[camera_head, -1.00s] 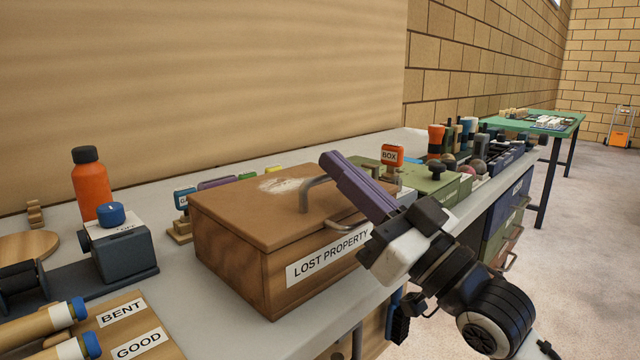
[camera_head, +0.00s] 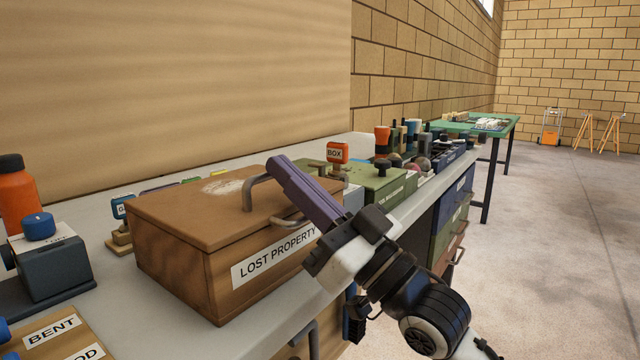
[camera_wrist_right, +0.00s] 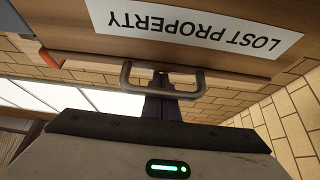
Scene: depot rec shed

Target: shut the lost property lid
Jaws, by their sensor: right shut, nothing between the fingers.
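The brown lost property box (camera_head: 185,262) stands on the grey bench, its white LOST PROPERTY label facing front. Its lid (camera_head: 185,214) lies flat on top, with no clear gap at the front edge. A grey bent handle (camera_head: 248,196) rises from the lid, and another sits at the front edge (camera_head: 290,222). My right gripper (camera_head: 279,166) is shut and empty, its purple fingers beside the handles at the box's front right corner. In the right wrist view, the fingers (camera_wrist_right: 161,106) are close to a handle (camera_wrist_right: 125,82); contact cannot be told. My left gripper is not in view.
An orange bottle (camera_head: 17,198) and a dark block with a blue knob (camera_head: 50,264) stand at left. Open floor (camera_head: 570,260) lies to the right.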

